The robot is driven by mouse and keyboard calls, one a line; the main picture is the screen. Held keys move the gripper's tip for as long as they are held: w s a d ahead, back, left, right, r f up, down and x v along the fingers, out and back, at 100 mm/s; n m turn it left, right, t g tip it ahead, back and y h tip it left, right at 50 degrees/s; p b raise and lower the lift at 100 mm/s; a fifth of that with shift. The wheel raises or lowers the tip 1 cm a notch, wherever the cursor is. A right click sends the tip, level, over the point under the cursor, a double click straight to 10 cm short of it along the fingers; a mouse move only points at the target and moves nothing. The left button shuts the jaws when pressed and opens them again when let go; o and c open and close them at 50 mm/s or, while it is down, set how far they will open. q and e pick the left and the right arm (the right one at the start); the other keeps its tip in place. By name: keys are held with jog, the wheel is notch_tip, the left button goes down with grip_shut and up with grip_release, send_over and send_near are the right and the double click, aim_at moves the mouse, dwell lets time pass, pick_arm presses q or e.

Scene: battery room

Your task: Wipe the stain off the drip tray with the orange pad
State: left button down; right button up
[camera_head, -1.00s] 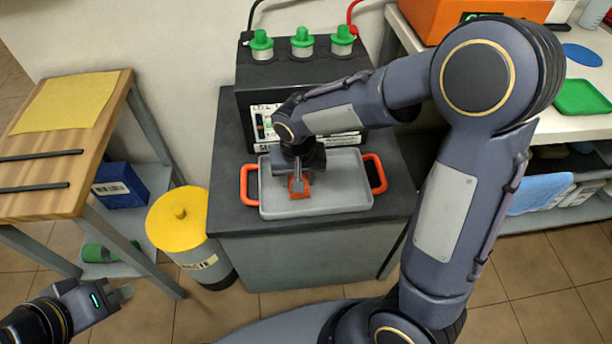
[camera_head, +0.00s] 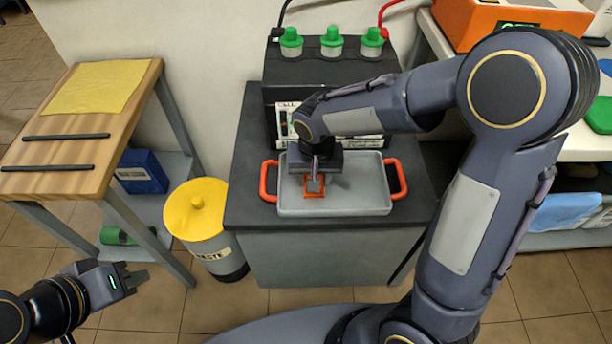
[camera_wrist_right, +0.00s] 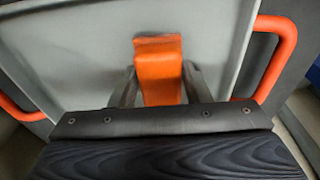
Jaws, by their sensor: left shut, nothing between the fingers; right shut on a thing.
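The grey drip tray (camera_head: 360,190) with two orange-red handles lies on a dark-topped cabinet. My right gripper (camera_head: 314,184) is over the left-middle part of the tray, shut on the orange pad (camera_head: 314,193). The right wrist view shows the pad (camera_wrist_right: 160,68) between the two fingers, over the tray floor (camera_wrist_right: 80,55). I cannot tell whether the pad touches the tray. No stain is clear in either view; the gripper and pad hide part of the floor. My left gripper (camera_head: 134,280) is shut and empty at lower left, away from the tray.
A dark battery unit with green caps (camera_head: 332,42) stands behind the tray. A yellow-lidded waste bin (camera_head: 197,205) is left of the cabinet. A wooden table (camera_head: 75,130) with a yellow cloth stands farther left. A white bench (camera_head: 585,145) is at right.

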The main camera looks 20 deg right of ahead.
aim_at(362, 185)
jog(key=shift+s+d, duration=0.25)
jog(key=shift+d, duration=0.8)
jog(key=shift+s+d, duration=0.25)
jog(key=shift+d, duration=0.8)
jog(key=shift+s+d+f, duration=0.1)
jog(key=shift+s+d, duration=0.15)
jog(key=shift+d, duration=0.6)
jog(key=shift+s+d+f, duration=0.1)
jog(key=shift+s+d, duration=0.1)
jog(key=shift+d, duration=0.65)
jog(key=shift+s+d+r+p, duration=0.15)
jog(key=shift+s+d, duration=0.1)
jog(key=shift+d, duration=0.6)
jog(key=shift+s+d+f+p, duration=0.1)
jog(key=shift+s+d+p, duration=0.1)
jog(key=shift+d, duration=0.65)
jog(key=shift+r, duration=0.1)
notch_tip(362, 185, up, 6)
jog(key=p, duration=0.5)
jog(key=shift+w, duration=0.1)
jog(key=shift+r, duration=0.15)
notch_tip(362, 185, up, 3)
jog(key=p, duration=0.2)
jog(key=shift+p, duration=0.35)
